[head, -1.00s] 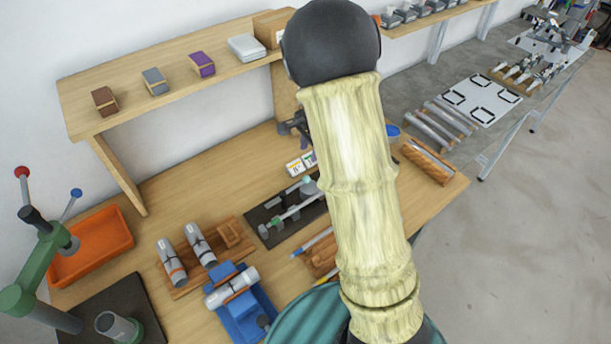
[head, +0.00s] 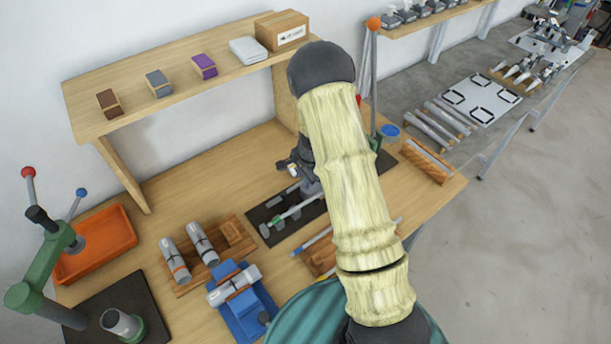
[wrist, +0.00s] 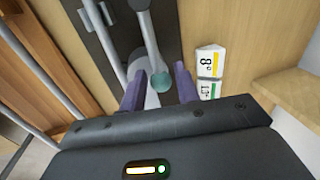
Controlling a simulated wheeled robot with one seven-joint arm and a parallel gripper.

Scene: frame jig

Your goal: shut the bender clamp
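The bender stands on a dark base plate (head: 256,216) on the bench, with a long pale bar across it. In the wrist view its plate (wrist: 88,28) lies at the top. A grey lever with a teal ball knob (wrist: 163,82), which looks like the clamp handle, reaches down between my fingers. My gripper (wrist: 160,80) is open, with one purple finger on each side of the knob. A small gap seems to show beside the knob; I cannot tell whether a finger touches it. In the head view my arm hides the knob and most of my gripper (head: 291,168).
Number cards (wrist: 209,70) stand right of the fingers. A blue vise (head: 243,308), a wooden rack with tubes (head: 236,235) and an orange tray (head: 100,243) are left on the bench. A shelf (head: 165,100) overhangs behind. A post with an orange ball (head: 373,24) rises beyond my arm.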

